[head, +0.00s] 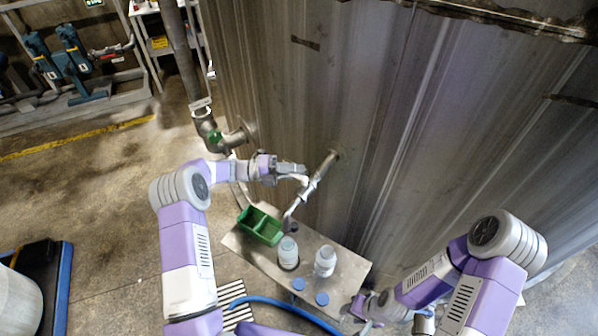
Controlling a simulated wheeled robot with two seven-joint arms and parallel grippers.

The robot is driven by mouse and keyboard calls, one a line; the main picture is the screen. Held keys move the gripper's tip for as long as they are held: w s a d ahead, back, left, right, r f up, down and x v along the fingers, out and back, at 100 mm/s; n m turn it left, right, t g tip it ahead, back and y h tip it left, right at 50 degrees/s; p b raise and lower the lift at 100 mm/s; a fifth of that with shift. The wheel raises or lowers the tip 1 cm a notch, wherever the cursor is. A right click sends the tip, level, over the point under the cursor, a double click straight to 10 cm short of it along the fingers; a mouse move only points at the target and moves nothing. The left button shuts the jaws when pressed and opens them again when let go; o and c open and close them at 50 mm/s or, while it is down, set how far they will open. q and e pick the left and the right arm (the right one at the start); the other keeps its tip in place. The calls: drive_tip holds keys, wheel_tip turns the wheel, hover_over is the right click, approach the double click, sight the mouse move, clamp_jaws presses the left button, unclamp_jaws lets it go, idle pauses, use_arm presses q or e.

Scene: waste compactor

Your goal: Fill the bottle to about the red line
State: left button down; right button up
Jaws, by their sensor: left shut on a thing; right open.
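My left gripper (300,170) is shut on the tap handle (301,180) at the upper part of a grey pipe with a tap (311,187) that comes out of the metal wall. The pipe bends down to a spout (289,222). A pale bottle (288,254) stands upright just below the spout on a metal table (345,268). A second pale bottle (325,262) stands to its right. Two blue caps (298,284) (322,298) lie in front of the bottles. My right gripper (360,308) is open at the table's right front corner. The red line and any liquid level are too small to tell.
A green divided bin (260,225) sits on the table's left part, beside the spout. A blue hose (290,305) curves in front of the table. The corrugated wall (400,140) rises right behind it. Open floor (100,190) lies to the left.

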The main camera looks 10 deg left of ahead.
use_arm(q)
drive_tip(key=c, duration=1.2)
unclamp_jaws()
drive_tip(key=a, duration=0.2)
drive_tip(key=s+a+b, duration=0.1)
drive_tip(key=a, duration=0.4)
drive_tip(key=shift+s+a, duration=0.25)
